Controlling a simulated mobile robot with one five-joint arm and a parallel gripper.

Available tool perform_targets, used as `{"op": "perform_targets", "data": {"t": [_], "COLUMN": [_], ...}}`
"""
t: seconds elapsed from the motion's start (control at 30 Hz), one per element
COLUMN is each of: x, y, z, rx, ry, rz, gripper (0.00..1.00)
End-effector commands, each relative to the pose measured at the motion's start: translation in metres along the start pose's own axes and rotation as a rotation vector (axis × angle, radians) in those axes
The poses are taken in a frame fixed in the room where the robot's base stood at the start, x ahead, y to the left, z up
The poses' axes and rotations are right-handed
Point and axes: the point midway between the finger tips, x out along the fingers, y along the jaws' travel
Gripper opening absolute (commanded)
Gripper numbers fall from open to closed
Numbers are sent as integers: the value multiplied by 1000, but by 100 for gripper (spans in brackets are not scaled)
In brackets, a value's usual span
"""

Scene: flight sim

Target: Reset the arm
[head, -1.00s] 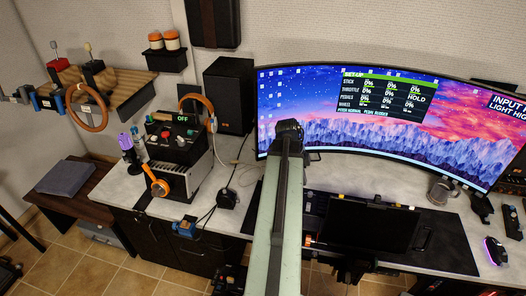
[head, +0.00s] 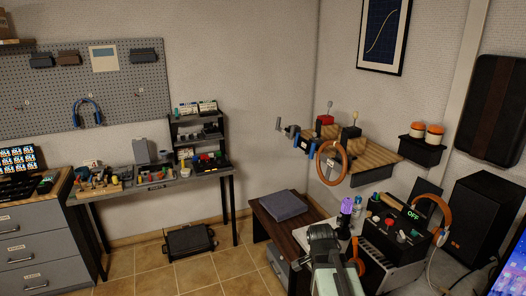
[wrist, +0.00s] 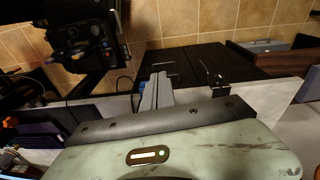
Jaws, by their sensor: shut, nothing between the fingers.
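My arm (head: 325,262) rises from the bottom edge of the head view, a pale green link with a dark end, in front of the desk's left end. Its gripper cannot be made out there. In the wrist view, my gripper (wrist: 158,88) shows as two grey fingers together, beyond a black bolted bar and a pale green housing with a small lit slot. The fingers are shut with nothing between them. They point toward the dark desk front, and I cannot tell how far off it is.
A wall shelf holds an orange-brown wheel (head: 331,163). A workbench (head: 150,187) and grey drawers (head: 35,250) stand left. Tiled floor (head: 140,270) is clear in front.

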Motion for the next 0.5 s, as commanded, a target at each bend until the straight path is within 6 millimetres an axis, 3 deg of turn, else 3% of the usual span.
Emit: {"op": "perform_targets", "data": {"t": [0.03, 0.13, 0.3, 0.5], "x": [-4, -8, -9, -9], "y": [-11, -22, -20, -20], "z": [30, 66, 79, 82], "rx": [-158, -457, -849, -1137], "ry": [-16, -47, -83, -86], "rz": [-13, -39, -82, -105], "gripper": [0, 0, 0, 0]}}
